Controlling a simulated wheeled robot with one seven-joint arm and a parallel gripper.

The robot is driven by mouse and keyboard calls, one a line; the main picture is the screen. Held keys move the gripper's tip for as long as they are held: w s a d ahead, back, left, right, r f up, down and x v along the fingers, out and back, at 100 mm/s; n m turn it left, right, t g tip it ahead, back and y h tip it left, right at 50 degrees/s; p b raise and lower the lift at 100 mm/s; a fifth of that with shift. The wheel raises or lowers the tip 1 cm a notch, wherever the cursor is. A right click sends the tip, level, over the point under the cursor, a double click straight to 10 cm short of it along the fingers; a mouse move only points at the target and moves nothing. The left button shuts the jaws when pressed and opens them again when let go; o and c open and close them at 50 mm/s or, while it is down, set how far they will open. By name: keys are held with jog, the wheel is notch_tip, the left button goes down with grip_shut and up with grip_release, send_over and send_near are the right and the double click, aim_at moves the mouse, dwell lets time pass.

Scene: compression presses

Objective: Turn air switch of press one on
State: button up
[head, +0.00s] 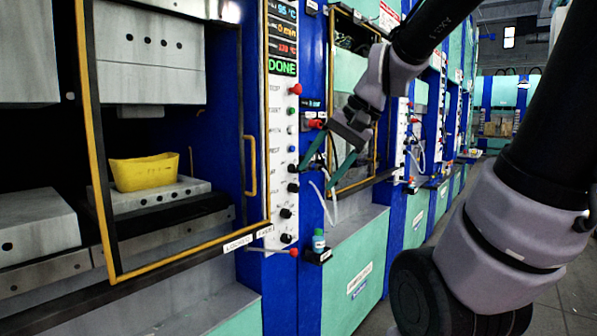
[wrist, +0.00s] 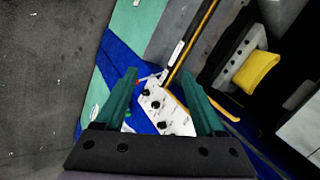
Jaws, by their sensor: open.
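I cannot tell whether a fingertip touches a knob. The display (head: 282,67) reads DONE.
The press's yellow-edged door frame (head: 98,160) stands left of the panel, with a yellow block (head: 144,172) inside. A small bottle (head: 319,241) sits on a bracket below my gripper. More presses line the wall to the right. The floor (wrist: 45,90) beside them looks clear.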

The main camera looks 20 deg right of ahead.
jog(key=w+a+f+m+y, duration=0.1)
jog(key=w+a+m+y, duration=0.3)
jog(key=w, duration=0.5)
jog(key=m+t+y, duration=0.1)
jog(key=m+t, duration=0.9)
send_near(294, 168)
jog(key=w+d+x, duration=0.1)
jog(key=x, duration=0.8)
jog(key=shift+f, duration=0.4)
jog(key=shift+d, duration=0.1)
jog(key=shift+y, duration=0.3)
grip_shut()
